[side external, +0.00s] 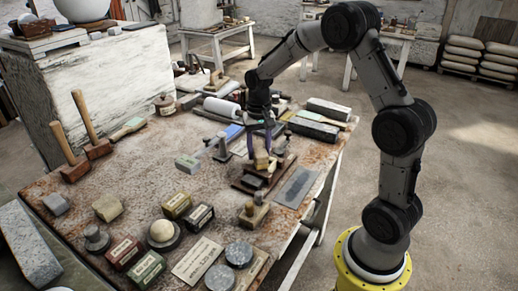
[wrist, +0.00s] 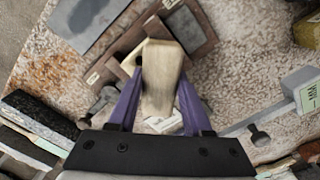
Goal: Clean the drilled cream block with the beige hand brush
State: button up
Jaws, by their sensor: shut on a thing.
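My gripper (wrist: 161,78) has its purple fingers shut on the beige hand brush (wrist: 163,72), a pale wooden piece between them. In the side external view my gripper (side external: 261,148) points down, and the beige brush (side external: 262,160) shows below the fingers. A cream block (wrist: 130,62) with a dark hole at its edge lies just behind the brush in the wrist view, mostly hidden by it. It is close to the brush; I cannot tell whether they touch. The brush's bristles are not visible.
A brown wooden frame (wrist: 195,30) lies beside the brush. A grey slab (side external: 297,186) lies to its right in the side view. A small clamp-like stand (side external: 222,147) is left of my gripper.

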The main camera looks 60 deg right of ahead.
jog(key=shift+w+d, duration=0.8)
jog(key=shift+w, duration=0.05)
jog(key=shift+s+a, duration=1.55)
jog(key=shift+s, duration=0.05)
jog(key=shift+w+d, duration=1.55)
